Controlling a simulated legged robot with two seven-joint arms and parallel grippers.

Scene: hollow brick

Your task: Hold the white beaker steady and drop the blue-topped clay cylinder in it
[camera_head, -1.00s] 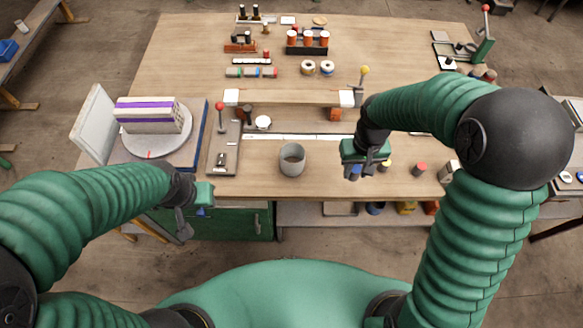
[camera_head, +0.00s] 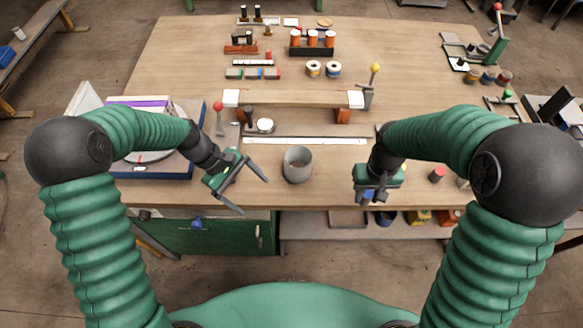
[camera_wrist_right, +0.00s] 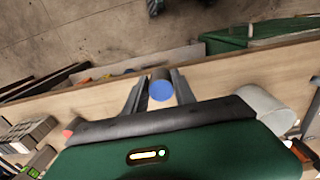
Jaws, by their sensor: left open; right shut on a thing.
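The white beaker (camera_head: 297,165), pale grey in this light, stands upright near the table's front edge; it also shows at the right of the right wrist view (camera_wrist_right: 265,108). My left gripper (camera_head: 255,196) is open just left of the beaker, its fingers spread towards it and apart from it. My right gripper (camera_head: 368,198) is shut on the blue-topped clay cylinder (camera_wrist_right: 161,88), right of the beaker, near the front edge. In the right wrist view the cylinder's blue end shows between the fingers; in the head view it is mostly hidden.
A low wooden bridge (camera_head: 290,98) spans the table behind the beaker. A red-topped cylinder (camera_head: 437,174) stands right of my right gripper. A yellow-knobbed lever (camera_head: 371,85) and a red-knobbed lever (camera_head: 218,115) stand further back. The table between beaker and right gripper is clear.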

